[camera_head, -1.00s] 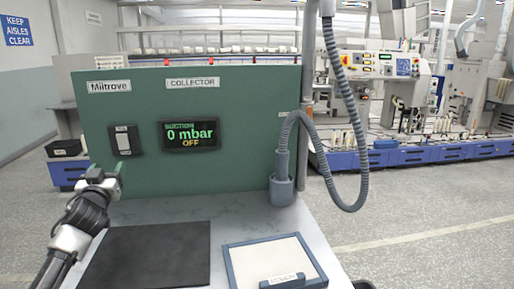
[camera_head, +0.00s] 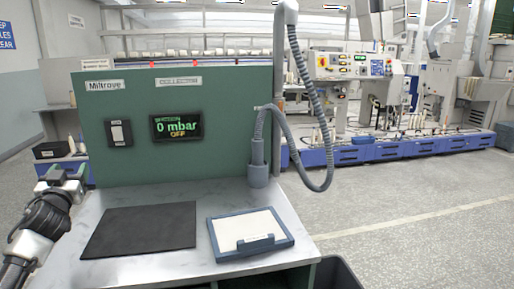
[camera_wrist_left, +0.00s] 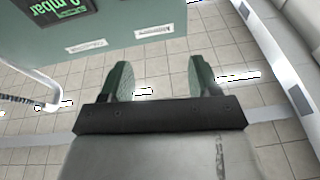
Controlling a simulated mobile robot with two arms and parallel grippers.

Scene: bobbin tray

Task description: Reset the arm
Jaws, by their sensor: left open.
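My left gripper (camera_head: 66,174) is at the left edge of the bench in the head view, left of the green panel (camera_head: 215,110). In the left wrist view its two green fingers (camera_wrist_left: 160,80) are apart with nothing between them, and tiled floor shows beyond. The panel has a switch plate (camera_head: 119,133) and a display (camera_head: 177,126) reading 0 mbar, OFF. My right gripper is not in view.
The bench (camera_head: 105,205) carries a black mat (camera_head: 140,230) and a blue-rimmed tray (camera_head: 250,232). A grey hose (camera_head: 318,110) hangs by a cup (camera_head: 258,175) at the panel's right. A dark bin (camera_head: 335,273) stands below the bench's right side. Open floor lies to the right.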

